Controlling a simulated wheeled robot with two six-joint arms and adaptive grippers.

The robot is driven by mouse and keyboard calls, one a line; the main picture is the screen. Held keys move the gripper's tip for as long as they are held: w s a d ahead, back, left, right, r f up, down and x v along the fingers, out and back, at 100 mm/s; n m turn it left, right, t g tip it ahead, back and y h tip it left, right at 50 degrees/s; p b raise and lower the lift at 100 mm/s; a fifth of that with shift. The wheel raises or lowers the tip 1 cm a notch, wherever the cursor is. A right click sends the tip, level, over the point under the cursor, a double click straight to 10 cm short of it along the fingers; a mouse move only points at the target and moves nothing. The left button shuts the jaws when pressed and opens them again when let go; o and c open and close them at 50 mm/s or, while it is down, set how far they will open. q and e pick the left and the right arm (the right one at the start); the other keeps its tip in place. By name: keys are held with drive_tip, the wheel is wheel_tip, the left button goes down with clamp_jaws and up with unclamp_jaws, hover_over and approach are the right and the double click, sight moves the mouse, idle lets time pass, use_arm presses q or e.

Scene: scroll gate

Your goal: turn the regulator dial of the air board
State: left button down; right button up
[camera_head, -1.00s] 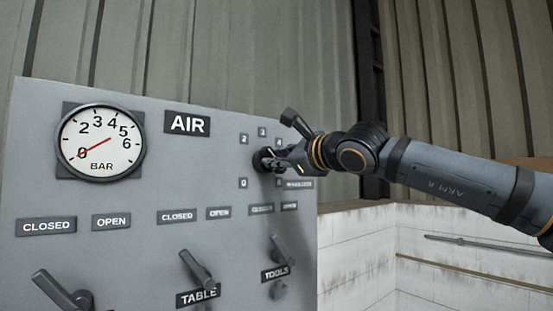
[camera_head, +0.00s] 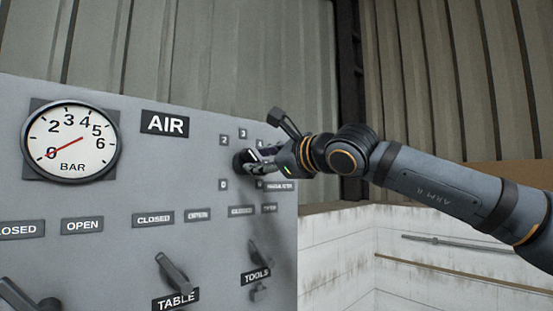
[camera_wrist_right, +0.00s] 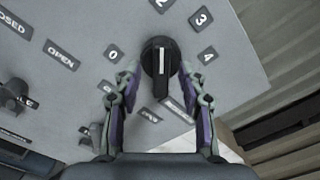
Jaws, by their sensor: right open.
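The grey air board (camera_head: 190,190) fills the left of the head view. Its black regulator dial (camera_wrist_right: 160,62) has a white line and sits among number plates in the right wrist view; in the head view the dial (camera_head: 239,162) is partly hidden by my right gripper (camera_head: 258,163). In the right wrist view my right gripper (camera_wrist_right: 160,92) is open, with one finger on each side of the dial's lower part. I cannot tell whether the fingers touch it. The pressure gauge (camera_head: 72,141) has its red needle at 0. My left gripper is not in view.
Lever handles stand out below the dial: the TABLE lever (camera_head: 172,272), the TOOLS lever (camera_head: 260,255) and another at lower left (camera_head: 18,296). A white tiled wall (camera_head: 340,250) with a rail (camera_head: 460,243) lies right of the board.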

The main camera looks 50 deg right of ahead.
drive_tip(key=s+a, duration=0.1)
drive_tip(key=s, duration=0.9)
